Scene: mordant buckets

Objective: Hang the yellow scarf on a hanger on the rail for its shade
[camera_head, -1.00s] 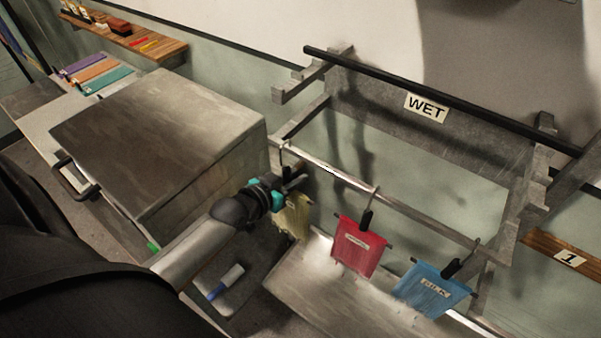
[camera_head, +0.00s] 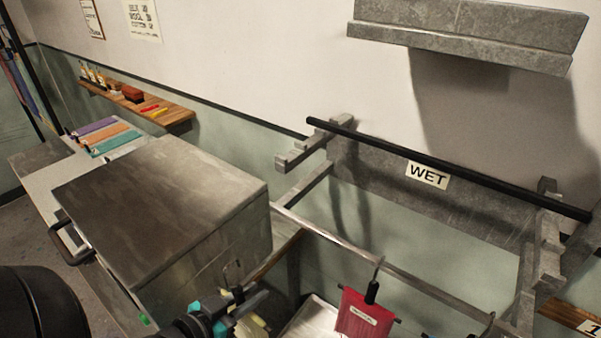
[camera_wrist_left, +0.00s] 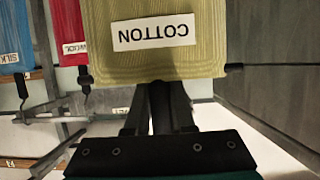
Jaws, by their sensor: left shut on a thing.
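The yellow scarf (camera_wrist_left: 155,60) carries a COTTON label and fills the top of the left wrist view, upside down there. In the head view only a part of the scarf (camera_head: 251,325) shows at the bottom edge. My left gripper (camera_head: 238,298) is shut on its dark hanger, just above the cloth. The hanger's thin hook (camera_head: 226,272) stands up above the jaws, apart from the metal rail (camera_head: 330,238). A black rail (camera_head: 450,165) runs higher up, above a plate marked WET. My right gripper is not in view.
A red scarf (camera_head: 363,317) hangs from the metal rail; a blue one (camera_wrist_left: 12,35) shows in the wrist view. A large metal box (camera_head: 165,195) stands left of my gripper. A grey shelf (camera_head: 465,35) juts from the wall above. The black rail is bare.

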